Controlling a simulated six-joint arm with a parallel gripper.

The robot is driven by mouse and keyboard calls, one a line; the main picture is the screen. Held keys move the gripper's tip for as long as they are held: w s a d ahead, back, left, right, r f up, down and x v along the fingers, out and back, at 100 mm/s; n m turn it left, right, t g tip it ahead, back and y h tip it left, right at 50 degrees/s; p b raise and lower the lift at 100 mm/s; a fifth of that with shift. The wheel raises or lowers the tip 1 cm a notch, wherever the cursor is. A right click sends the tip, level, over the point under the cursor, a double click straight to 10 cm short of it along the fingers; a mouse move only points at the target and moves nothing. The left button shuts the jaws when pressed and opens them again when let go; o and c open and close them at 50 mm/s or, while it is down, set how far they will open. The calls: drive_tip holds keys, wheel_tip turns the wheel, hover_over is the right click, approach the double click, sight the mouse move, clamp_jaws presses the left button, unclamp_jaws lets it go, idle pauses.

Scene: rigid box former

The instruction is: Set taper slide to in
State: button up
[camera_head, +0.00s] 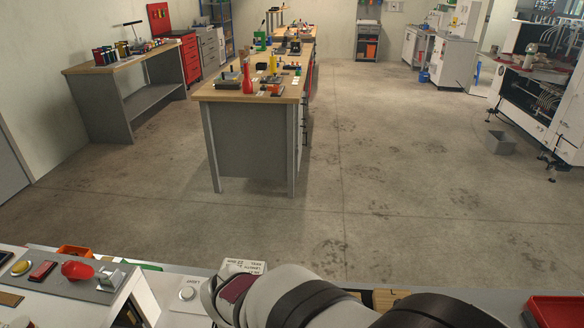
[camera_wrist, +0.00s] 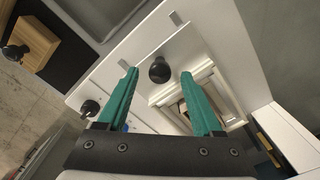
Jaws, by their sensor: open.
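In the wrist view my gripper (camera_wrist: 158,78) is open, with two teal fingers spread apart. A round black knob (camera_wrist: 159,69) on a pale panel shows in the gap between the fingertips. I cannot tell how far the fingers are from it, but they are not closed on it. A second black knob (camera_wrist: 89,108) is left of the left finger. No readable label shows which knob belongs to the taper slide, or its position. In the head view my arm covers the bottom middle, and the gripper's fingers are hidden.
In the wrist view, a wooden block (camera_wrist: 34,42) with another black knob is at upper left, and a cream frame (camera_wrist: 228,104) is by the right finger.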

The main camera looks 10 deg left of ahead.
drive_tip(key=shift+f, duration=0.5)
clamp_jaws()
idle(1.1)
